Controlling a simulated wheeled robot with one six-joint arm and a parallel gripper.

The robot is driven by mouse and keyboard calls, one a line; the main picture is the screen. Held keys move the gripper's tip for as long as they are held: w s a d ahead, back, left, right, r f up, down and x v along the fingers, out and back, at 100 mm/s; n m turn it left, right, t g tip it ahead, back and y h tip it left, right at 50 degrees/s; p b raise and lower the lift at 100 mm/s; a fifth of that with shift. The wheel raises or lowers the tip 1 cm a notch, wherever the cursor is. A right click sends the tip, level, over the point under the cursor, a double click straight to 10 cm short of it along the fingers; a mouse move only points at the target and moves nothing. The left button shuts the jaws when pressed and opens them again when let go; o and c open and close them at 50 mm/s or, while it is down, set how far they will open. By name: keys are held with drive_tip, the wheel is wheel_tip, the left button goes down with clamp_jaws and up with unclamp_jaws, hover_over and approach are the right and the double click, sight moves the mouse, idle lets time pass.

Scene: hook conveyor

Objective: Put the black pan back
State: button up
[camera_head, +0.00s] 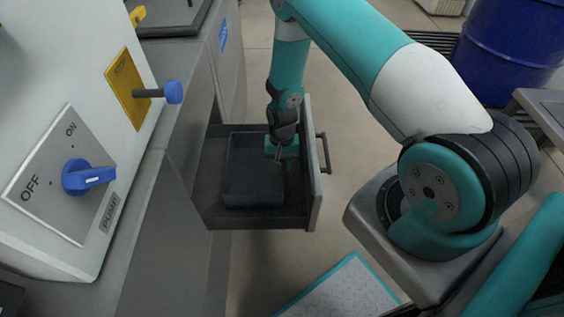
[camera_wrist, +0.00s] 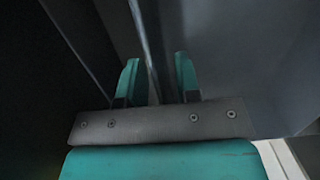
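The black pan (camera_head: 252,193), a dark rectangular open tray, sits inside the pulled-out drawer (camera_head: 315,185) in the head view. My gripper (camera_head: 279,160) points down into the drawer at the pan's right side. In the wrist view, the two teal fingers of my gripper (camera_wrist: 158,80) stand apart, with a thin dark upright edge (camera_wrist: 147,45) running between them. This looks like the pan's side wall. Gaps show beside the edge, so the fingers look open around it. The fingertips are mostly hidden in the head view.
The drawer's handle (camera_head: 323,153) faces right over open floor. A machine panel with a blue ON/OFF knob (camera_head: 88,177) and a blue-tipped lever (camera_head: 173,92) stands at the left. A blue barrel (camera_head: 510,45) stands at the upper right.

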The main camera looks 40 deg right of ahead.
drive_tip(key=r, duration=0.4)
drive_tip(key=r+p, duration=0.1)
drive_tip(key=r, duration=0.2)
drive_tip(key=w+r, duration=0.1)
drive_tip(key=r, duration=0.3)
drive_tip(key=shift+w+d+r, duration=0.1)
drive_tip(key=shift+d+r, duration=0.2)
drive_tip(key=shift+d, duration=0.1)
drive_tip(key=s+a+r+n+y, duration=0.1)
drive_tip(key=s+a+r+n, duration=0.1)
drive_tip(key=a+r, duration=0.35)
drive_tip(key=s+a+r+n+t, duration=0.1)
drive_tip(key=s+a+r+n, duration=0.1)
drive_tip(key=r, duration=0.7)
drive_tip(key=s+a+r+n+y, duration=0.1)
drive_tip(key=a+r+n, duration=0.1)
drive_tip(key=a+r, duration=0.35)
drive_tip(key=s+a+r+n, duration=0.2)
drive_tip(key=s+r+n, duration=0.2)
drive_tip(key=s+r, duration=0.2)
drive_tip(key=s+a+r+n+y, duration=0.1)
drive_tip(key=s+r+n, duration=0.3)
drive_tip(key=s, duration=0.7)
wheel_tip(320, 180, up, 2)
drive_tip(key=shift+a+r, duration=0.1)
drive_tip(key=shift+a, duration=0.7)
drive_tip(key=shift+s, duration=0.15)
